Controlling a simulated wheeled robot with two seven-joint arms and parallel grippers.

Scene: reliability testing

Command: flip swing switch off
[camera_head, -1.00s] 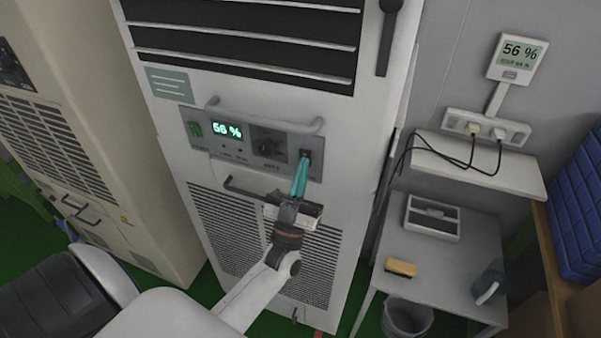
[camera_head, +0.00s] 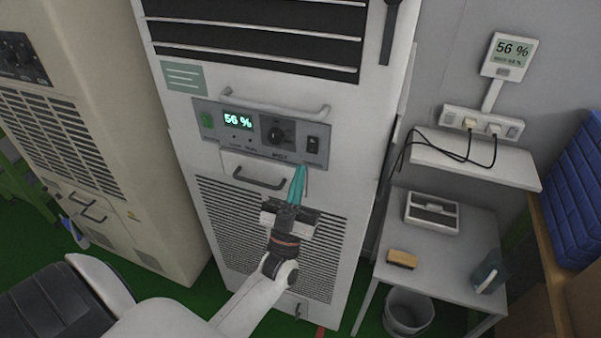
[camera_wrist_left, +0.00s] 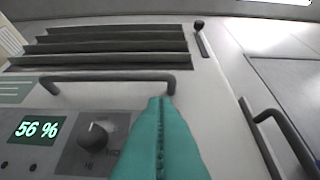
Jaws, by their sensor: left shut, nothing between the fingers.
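The black rocker switch (camera_head: 312,145) is at the right end of the grey control panel (camera_head: 262,153) on the tall white cabinet. I cannot tell its position at this size. My left gripper (camera_head: 299,170) is shut and empty, with teal fingers pointing up, just below the switch and apart from it in the picture. In the left wrist view the shut teal fingers (camera_wrist_left: 161,105) cover the right part of the panel, and the switch is hidden. The panel's lit display (camera_head: 238,121) reads 56 %. My right gripper is not in view.
A bar handle (camera_head: 275,108) runs above the panel, and a dark drawer handle (camera_head: 260,183) sits below it. A black knob (camera_head: 277,134) is left of the switch. To the right stand a grey table (camera_head: 445,270) and a wall shelf (camera_head: 480,162).

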